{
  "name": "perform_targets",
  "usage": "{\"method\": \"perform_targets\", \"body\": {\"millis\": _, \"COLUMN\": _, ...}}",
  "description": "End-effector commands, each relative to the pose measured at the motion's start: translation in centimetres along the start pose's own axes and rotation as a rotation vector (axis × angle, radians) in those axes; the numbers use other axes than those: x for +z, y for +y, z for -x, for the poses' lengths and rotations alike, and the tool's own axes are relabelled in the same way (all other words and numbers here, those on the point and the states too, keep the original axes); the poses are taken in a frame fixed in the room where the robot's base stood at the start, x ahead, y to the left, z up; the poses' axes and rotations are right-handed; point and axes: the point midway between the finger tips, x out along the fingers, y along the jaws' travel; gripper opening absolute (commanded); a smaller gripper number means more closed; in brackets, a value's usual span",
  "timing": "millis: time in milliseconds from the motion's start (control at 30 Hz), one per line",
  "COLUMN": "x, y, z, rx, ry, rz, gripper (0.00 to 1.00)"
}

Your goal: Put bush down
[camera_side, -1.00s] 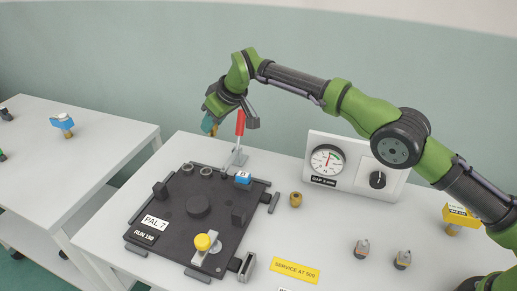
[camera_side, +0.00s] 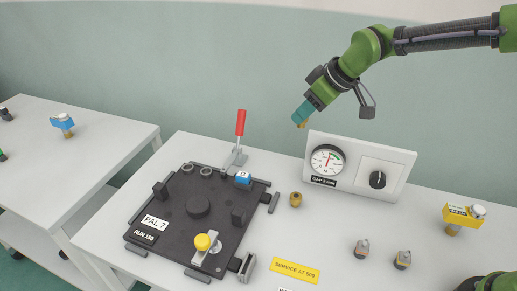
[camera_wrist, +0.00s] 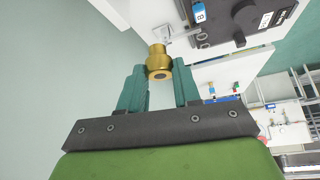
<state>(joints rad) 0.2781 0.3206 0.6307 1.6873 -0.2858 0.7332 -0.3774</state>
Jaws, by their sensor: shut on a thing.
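My gripper (camera_side: 301,117) has teal fingers and is in the air above and left of the gauge panel. It is shut on a brass bush, whose gold tip (camera_side: 300,125) shows just below the fingers in the side view. In the wrist view the stepped, round bush (camera_wrist: 159,62) sits between the two finger ends and sticks out past them. The bush is well clear of the table. A second small brass piece (camera_side: 295,200) stands on the table, right of the black pallet plate (camera_side: 170,225).
The gauge panel (camera_side: 350,178) with a dial and knob stands at the back. A red-handled clamp (camera_side: 240,125) rises behind the plate. A yellow label (camera_side: 296,270) lies at the front.

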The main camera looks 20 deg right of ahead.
Motion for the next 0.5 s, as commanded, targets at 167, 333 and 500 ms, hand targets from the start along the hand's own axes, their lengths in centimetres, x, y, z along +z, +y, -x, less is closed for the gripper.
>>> {"method": "perform_targets", "body": {"millis": 167, "x": 5.6, "y": -1.9, "z": 0.6, "rx": -0.015, "ry": -0.005, "rz": 0.027, "gripper": 0.00}}
{"method": "perform_targets", "body": {"millis": 333, "x": 8.4, "y": -2.9, "z": 0.5, "rx": -0.027, "ry": -0.003, "rz": 0.040, "gripper": 0.00}}
{"method": "perform_targets", "body": {"millis": 500, "x": 10.2, "y": -3.3, "z": 0.3, "rx": -0.033, "ry": -0.003, "rz": 0.047, "gripper": 0.00}}
